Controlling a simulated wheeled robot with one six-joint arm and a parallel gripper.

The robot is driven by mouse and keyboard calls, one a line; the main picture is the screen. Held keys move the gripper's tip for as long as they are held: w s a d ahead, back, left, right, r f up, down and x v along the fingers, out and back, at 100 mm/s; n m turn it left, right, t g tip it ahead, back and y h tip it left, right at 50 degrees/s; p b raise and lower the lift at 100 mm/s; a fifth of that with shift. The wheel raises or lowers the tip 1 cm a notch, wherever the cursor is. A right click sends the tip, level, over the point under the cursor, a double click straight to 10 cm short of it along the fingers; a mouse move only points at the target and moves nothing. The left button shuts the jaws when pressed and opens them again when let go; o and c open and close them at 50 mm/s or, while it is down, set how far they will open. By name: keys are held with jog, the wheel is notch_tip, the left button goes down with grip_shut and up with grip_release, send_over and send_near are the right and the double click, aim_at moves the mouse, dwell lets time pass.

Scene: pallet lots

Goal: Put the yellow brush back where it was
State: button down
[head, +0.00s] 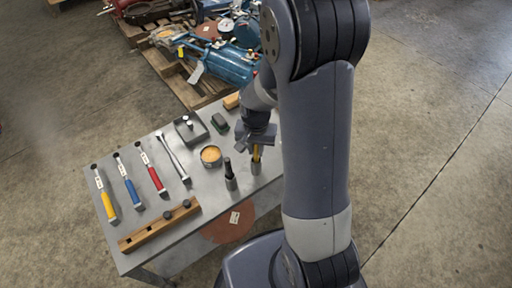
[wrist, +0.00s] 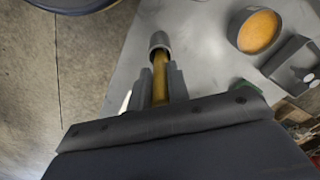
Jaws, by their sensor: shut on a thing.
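The yellow brush (head: 256,153) stands upright at the right part of the grey table. My gripper (head: 257,138) is shut on its upper part; the wrist view shows the yellow handle (wrist: 160,82) between both fingers. The brush's lower end meets a grey cylindrical cup (head: 256,168), also in the wrist view (wrist: 158,42). It looks in the cup's mouth, but I cannot tell how deep. A second cup (head: 231,183) with a black-handled tool (head: 228,167) stands just left and nearer.
The table (head: 165,213) also holds a round orange-topped tin (head: 211,155), a grey box (head: 191,129), a green-based block (head: 220,123), a wrench (head: 172,156), a wooden rail (head: 160,225), and yellow, blue and red-handled tools (head: 132,192). A loaded pallet (head: 187,90) stands behind.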

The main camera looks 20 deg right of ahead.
jog(key=c, duration=1.3)
grip_release()
jog(key=shift+c, duration=0.2)
notch_tip(320, 180, up, 12)
jog(key=p, duration=0.3)
jog(key=shift+s+r, duration=0.1)
jog(key=shift+s, duration=0.05)
notch_tip(320, 180, down, 13)
jog(key=b, duration=0.3)
jog(key=shift+r+p, duration=0.65)
jog(key=shift+r, duration=1.6)
jog(key=shift+f, duration=0.1)
